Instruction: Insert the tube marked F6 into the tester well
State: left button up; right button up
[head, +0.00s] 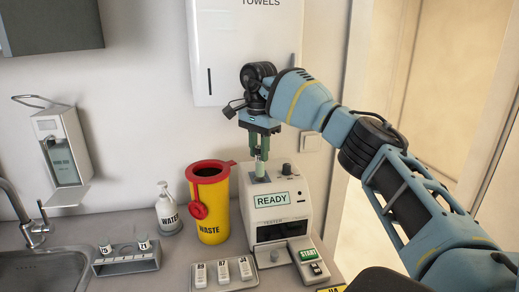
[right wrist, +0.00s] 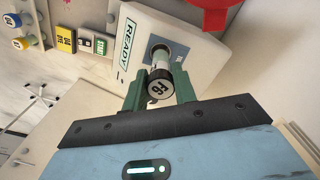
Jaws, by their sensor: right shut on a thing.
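My right gripper (head: 262,150) is above the tester (head: 262,212), pointing down and shut on a tube (head: 261,170). In the right wrist view the gripper (right wrist: 159,92) holds the tube by its dark cap (right wrist: 160,85), whose rotated mark seems to read F6. The tube is about upright. Its lower end is at the dark tester well (right wrist: 157,48) in the tester top; I cannot tell how deep it sits. The tester screen (head: 271,199) reads READY. My left gripper is not in view.
A yellow WASTE bin (head: 211,215) with a red lid stands close left of the tester. A rack (head: 126,263) with tubes, a WATER bottle (head: 168,212) and a tray of labelled pieces (head: 224,279) are further left. A START button block (head: 306,256) is in front.

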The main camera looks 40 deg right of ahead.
aim_at(259, 177)
jog(key=shift+f, duration=0.15)
dwell(0.4)
jog(key=shift+f, duration=0.15)
jog(key=shift+f, duration=2.15)
jog(key=o, duration=1)
